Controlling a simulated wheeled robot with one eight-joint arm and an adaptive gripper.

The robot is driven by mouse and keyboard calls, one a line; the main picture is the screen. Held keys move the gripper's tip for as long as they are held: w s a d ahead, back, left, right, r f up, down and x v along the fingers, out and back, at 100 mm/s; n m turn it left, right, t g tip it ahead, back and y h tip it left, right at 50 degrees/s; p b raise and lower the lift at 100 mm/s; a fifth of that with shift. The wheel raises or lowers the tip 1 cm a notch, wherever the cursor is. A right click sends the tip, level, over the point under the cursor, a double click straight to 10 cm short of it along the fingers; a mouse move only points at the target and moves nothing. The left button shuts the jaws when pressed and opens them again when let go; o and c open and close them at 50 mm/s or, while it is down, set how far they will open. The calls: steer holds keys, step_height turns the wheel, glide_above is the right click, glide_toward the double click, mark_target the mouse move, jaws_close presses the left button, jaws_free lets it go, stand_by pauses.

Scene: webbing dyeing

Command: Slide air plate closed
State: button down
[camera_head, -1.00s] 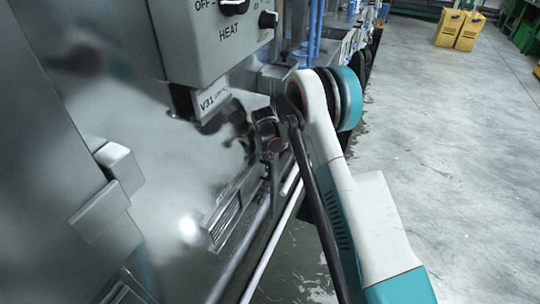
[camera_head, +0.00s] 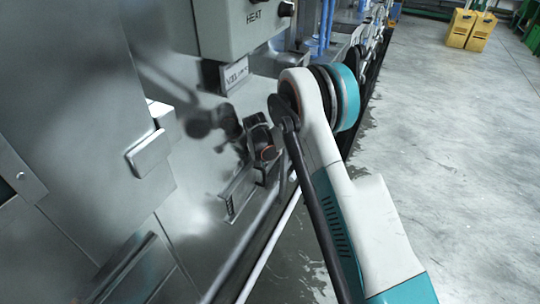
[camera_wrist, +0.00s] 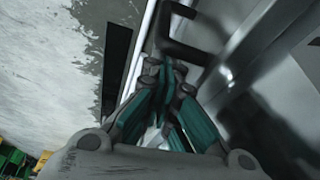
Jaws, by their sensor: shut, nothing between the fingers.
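A slatted metal vent (camera_head: 236,193), seemingly the air plate's place, is low on the grey machine wall in the head view. Its far end is partly hidden behind my wrist. I cannot tell how far the plate covers it. In the wrist view my gripper (camera_wrist: 166,68) is shut and empty, its teal-padded fingers together. Its tips are close beside a dark bent handle (camera_wrist: 183,50) on the machine side; I cannot tell whether they touch. In the head view the dark end of my arm is close to the wall beside the vent, and the fingertips are not clear.
A control box marked HEAT (camera_head: 240,28) and a small label plate (camera_head: 235,75) are above the vent. A block-shaped latch (camera_head: 148,153) sticks out on the left.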

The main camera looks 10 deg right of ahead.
mark_target(261, 169)
steer(key=shift+s+a, duration=0.55)
steer(key=shift+s, duration=0.2)
steer(key=shift+s+a, duration=0.5)
steer(key=shift+s, duration=0.25)
